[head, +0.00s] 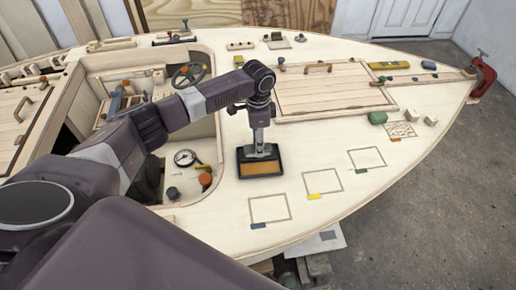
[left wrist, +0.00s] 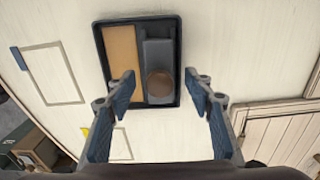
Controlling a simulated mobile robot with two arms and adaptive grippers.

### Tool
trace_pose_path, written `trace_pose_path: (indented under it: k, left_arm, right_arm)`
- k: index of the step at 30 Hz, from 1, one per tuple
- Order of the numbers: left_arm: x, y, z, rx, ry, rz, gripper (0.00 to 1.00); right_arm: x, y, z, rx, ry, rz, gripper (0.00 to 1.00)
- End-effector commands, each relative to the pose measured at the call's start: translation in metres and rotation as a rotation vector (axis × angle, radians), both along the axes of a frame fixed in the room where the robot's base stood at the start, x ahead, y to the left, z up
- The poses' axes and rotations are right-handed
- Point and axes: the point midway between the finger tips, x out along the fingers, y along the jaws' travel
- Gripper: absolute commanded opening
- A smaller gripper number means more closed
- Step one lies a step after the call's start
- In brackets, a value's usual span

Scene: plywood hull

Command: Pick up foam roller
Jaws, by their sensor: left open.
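A black tray (head: 241,175) lies on the pale deck, and it also shows in the left wrist view (left wrist: 97,45). It holds a tan strip (left wrist: 122,50) and, beside it, a grey piece with a round brown end (left wrist: 160,86). The grey piece with the brown end looks like the foam roller, though its shape is hard to tell from above. My left gripper (head: 262,150) points down over the tray. In the left wrist view its two fingers (left wrist: 163,84) are apart, either side of the brown end, with nothing visibly held. In the head view the gripper hides the roller.
Marked rectangles with coloured tabs, such as the yellow-tabbed one (head: 322,183), lie bare to the right. A hatch with a handle (head: 318,68) is behind. A cockpit recess with a gauge (head: 185,158) is left. A green lump (head: 377,117) sits farther right.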

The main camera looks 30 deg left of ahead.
Motion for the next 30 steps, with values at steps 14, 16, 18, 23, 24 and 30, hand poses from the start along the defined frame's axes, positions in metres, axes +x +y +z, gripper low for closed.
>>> trace_pose_path:
  k: [14, 16, 18, 23, 24, 30]
  left_arm:
    - [-0.0001, 0.0002, -0.0065, 0.001, -0.001, -0.001, 0.29]
    - [-0.0001, 0.0002, -0.0064, 0.001, -0.001, -0.001, 0.21]
    - [-0.0001, 0.0002, -0.0063, 0.001, -0.001, -0.001, 0.14]
    - [0.0002, 0.0002, -0.0058, 0.0, -0.001, -0.001, 0.0]
    - [0.0002, 0.0002, -0.0058, 0.0, -0.001, -0.001, 0.0]
    - [0.0003, 0.0002, -0.0048, 0.0, -0.001, -0.001, 0.0]
  right_arm:
    - [0.0011, 0.0003, 0.0009, 0.0, -0.002, 0.0, 0.4]
    - [0.0014, 0.0004, 0.0009, 0.001, -0.002, -0.001, 0.4]
    - [0.0018, 0.0007, 0.001, 0.001, -0.003, -0.001, 0.4]
    - [0.0023, 0.0026, 0.001, 0.003, -0.003, -0.002, 0.4]
    - [0.0023, 0.0031, 0.001, 0.004, -0.003, -0.002, 0.4]
    - [0.0024, 0.005, 0.0008, 0.006, -0.004, -0.002, 0.4]
